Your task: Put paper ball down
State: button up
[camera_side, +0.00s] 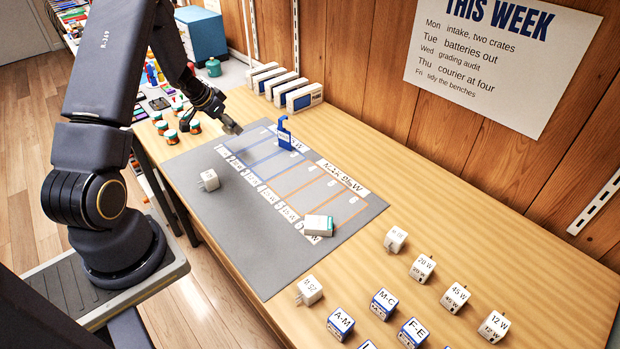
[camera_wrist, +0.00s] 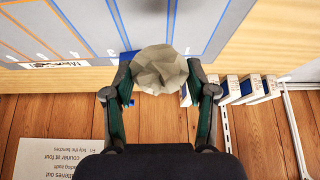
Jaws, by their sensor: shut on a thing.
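The crumpled, greyish-beige paper ball (camera_wrist: 160,70) sits between the two fingers of my gripper (camera_wrist: 162,82) in the wrist view. The fingers touch it from both sides and hold it. In the side view my gripper (camera_side: 228,123) hangs over the far left part of the grey mat (camera_side: 230,235). The ball is too small there to tell apart clearly from the fingertips. In the wrist view, marked lanes of the mat lie beyond the ball.
A blue stand (camera_side: 284,133) is on the mat just right of my gripper. A white charger (camera_side: 209,180) and a white-and-teal box (camera_side: 319,225) also lie on the mat. Orange-and-green jars (camera_side: 172,137) stand left, white boxes (camera_side: 304,98) behind. The mat's front is mostly clear.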

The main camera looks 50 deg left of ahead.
jog(key=s+d+r+m+g+h, duration=0.1)
jog(key=s+d+m+h, duration=0.2)
jog(key=d, duration=0.5)
jog(key=s+d+r+m, duration=0.1)
jog(key=s+d+m, duration=0.3)
jog(key=s+d, duration=0.25)
jog(key=s+d+r+m+g+h, duration=0.1)
jog(key=s+d+r+m+h, duration=0.15)
jog(key=d, duration=0.55)
jog(key=shift+m+y, duration=0.25)
jog(key=shift+m, duration=0.2)
jog(key=w+a+f, duration=0.1)
jog(key=w+f, duration=0.2)
jog(key=w, duration=0.1)
jog(key=w+a+f, duration=0.1)
jog(key=w+f, duration=0.2)
jog(key=w, duration=0.1)
jog(key=w+a+f, duration=0.2)
jog(key=w+f, duration=0.2)
jog(key=shift+w+f, duration=0.35)
jog(key=shift+f, duration=1.5)
jog(key=shift+f, duration=0.1)
jog(key=o, duration=0.7)
